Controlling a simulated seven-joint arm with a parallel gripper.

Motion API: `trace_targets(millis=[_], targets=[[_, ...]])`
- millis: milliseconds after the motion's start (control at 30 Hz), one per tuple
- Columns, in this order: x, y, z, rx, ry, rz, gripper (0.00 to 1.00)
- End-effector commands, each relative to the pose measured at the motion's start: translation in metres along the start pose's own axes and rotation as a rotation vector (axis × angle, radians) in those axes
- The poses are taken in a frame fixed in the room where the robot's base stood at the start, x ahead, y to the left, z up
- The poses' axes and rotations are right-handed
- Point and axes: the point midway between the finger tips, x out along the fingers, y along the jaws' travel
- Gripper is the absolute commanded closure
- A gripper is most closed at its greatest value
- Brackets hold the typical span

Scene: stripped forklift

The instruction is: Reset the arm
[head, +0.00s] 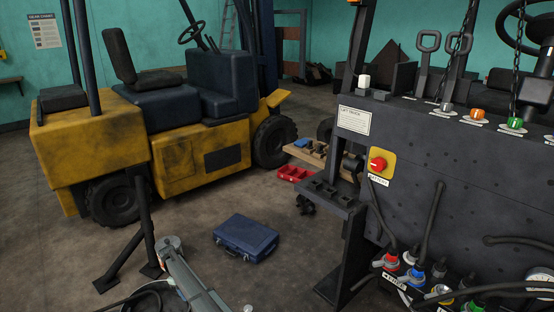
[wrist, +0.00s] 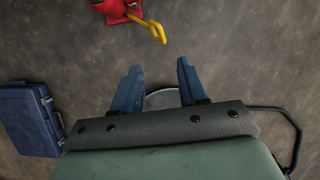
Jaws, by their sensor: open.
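My gripper (wrist: 160,82) shows in the wrist view with its two blue fingers spread apart. Nothing is between the fingers, and bare concrete floor lies beyond them. I cannot make out the gripper in the head view.
A blue case (head: 246,238) lies on the floor and also shows in the wrist view (wrist: 30,118). A red object with a yellow handle (wrist: 150,27) lies beyond the fingers. A yellow forklift (head: 190,160) stands left. A dark panel (head: 450,170) with a red switch (head: 379,164) fills the right.

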Motion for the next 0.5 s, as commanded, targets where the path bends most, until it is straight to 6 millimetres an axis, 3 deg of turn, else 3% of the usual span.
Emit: trace_targets(millis=[100, 233, 367, 500], targets=[[0.0, 0.002, -0.007, 0.095, 0.048, 0.01, 0.58], [-0.001, -0.008, 0.005, 0.19, 0.107, 0.012, 0.58], [-0.001, -0.021, 0.029, 0.25, 0.149, 0.01, 0.58], [0.013, -0.046, 0.07, 0.309, 0.18, -0.001, 0.58]])
